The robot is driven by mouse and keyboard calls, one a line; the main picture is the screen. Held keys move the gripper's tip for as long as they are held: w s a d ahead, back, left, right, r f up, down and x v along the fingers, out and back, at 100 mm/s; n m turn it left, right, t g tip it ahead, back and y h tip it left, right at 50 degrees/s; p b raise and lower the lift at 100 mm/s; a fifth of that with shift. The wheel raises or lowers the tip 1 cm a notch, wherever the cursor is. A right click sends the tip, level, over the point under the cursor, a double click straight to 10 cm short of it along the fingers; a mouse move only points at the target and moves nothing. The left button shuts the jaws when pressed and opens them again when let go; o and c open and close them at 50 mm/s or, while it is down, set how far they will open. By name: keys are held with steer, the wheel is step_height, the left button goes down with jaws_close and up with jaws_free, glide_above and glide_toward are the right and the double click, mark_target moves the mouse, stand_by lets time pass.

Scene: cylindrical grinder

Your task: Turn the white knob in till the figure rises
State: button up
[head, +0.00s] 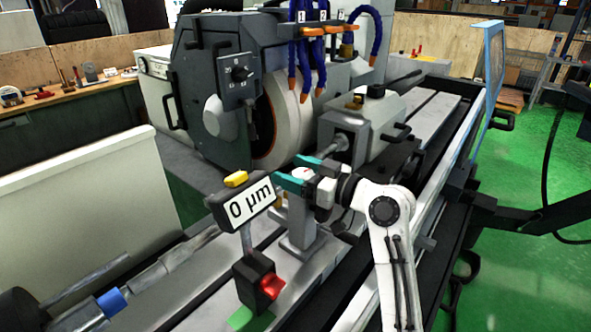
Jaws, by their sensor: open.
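The white knob (303,172) shows in the head view on top of a grey post, with a small red mark on it. My gripper (297,171) comes in from the right with its two teal fingertips apart, one on the near side and one on the far side of the knob. I cannot tell whether the fingertips touch it. The display (250,203) reads "0 µm". It has a yellow block on top and stands on a thin rod, just left of my gripper.
The display's rod rises from a black base with a red switch (271,286) on the machine bed. The grinding wheel (283,118) and blue coolant hoses (302,50) stand behind the knob. A blue-framed guard (494,62) is at the right. Open green floor (545,230) lies beyond.

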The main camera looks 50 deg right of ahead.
steer(key=shift+c, duration=0.3)
steer(key=c, duration=0.9)
steer(key=shift+m+h, duration=0.5)
steer(key=shift+h, duration=0.3)
steer(key=shift+d+m+h+p, duration=0.15)
steer(key=shift+m+h+p, duration=0.65)
steer(key=shift+h, duration=0.45)
steer(key=shift+d+m+h+p, duration=0.1)
steer(key=shift+m+h+p, duration=0.65)
steer(key=shift+h, duration=0.5)
steer(key=shift+d+m+g+h, duration=0.2)
steer(key=shift+m+g+h, duration=0.5)
steer(key=shift+m+h, duration=0.75)
steer(key=shift+s+d+h+b, duration=0.1)
steer(key=shift+h+b, duration=0.2)
steer(key=shift+h, duration=0.35)
steer(key=o, duration=1)
steer(key=shift+c, duration=0.2)
